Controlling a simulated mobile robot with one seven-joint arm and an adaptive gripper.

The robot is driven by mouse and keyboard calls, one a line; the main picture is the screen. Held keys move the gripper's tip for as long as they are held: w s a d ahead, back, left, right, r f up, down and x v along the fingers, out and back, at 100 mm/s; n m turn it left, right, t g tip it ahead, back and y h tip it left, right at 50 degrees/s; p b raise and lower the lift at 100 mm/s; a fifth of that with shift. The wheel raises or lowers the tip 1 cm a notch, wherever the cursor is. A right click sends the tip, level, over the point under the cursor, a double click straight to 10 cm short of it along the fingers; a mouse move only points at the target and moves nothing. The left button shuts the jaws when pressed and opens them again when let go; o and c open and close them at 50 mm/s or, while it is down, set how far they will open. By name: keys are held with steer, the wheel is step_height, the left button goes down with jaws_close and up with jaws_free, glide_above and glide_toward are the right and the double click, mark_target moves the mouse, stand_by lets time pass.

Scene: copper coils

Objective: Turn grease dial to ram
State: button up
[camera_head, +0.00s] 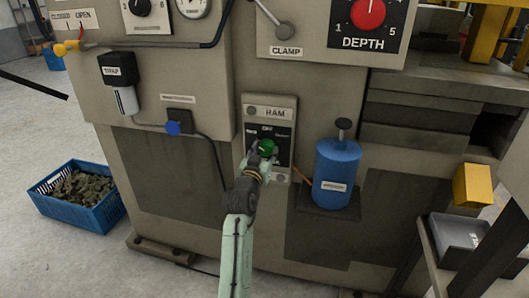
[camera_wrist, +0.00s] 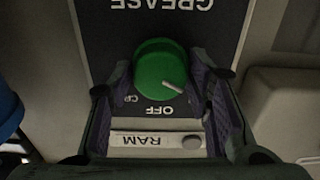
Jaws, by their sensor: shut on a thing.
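The green grease dial (camera_head: 268,147) sits on a black plate (camera_head: 282,158) on the machine's front, below a light RAM label plate (camera_head: 270,113). In the wrist view, which shows the panel upside down, the dial (camera_wrist: 158,66) has a white pointer line towards the lower right. That is to the right of the OFF mark (camera_wrist: 160,110). The RAM label (camera_wrist: 155,140) is below it and GREASE (camera_wrist: 160,4) above. My gripper (camera_head: 260,155) is at the dial, its fingers (camera_wrist: 162,72) on either side and shut on it.
A blue grease canister (camera_head: 337,172) stands on a bracket just right of the panel. A blue knob (camera_head: 173,128) and a black hose (camera_head: 213,154) are to the left. A CLAMP lever (camera_head: 283,29) is above. A blue crate (camera_head: 84,212) of metal pieces lies on the floor.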

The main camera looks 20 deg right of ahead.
steer(key=shift+r, duration=0.1)
steer(key=o, duration=1.2)
steer(key=v, duration=1.2)
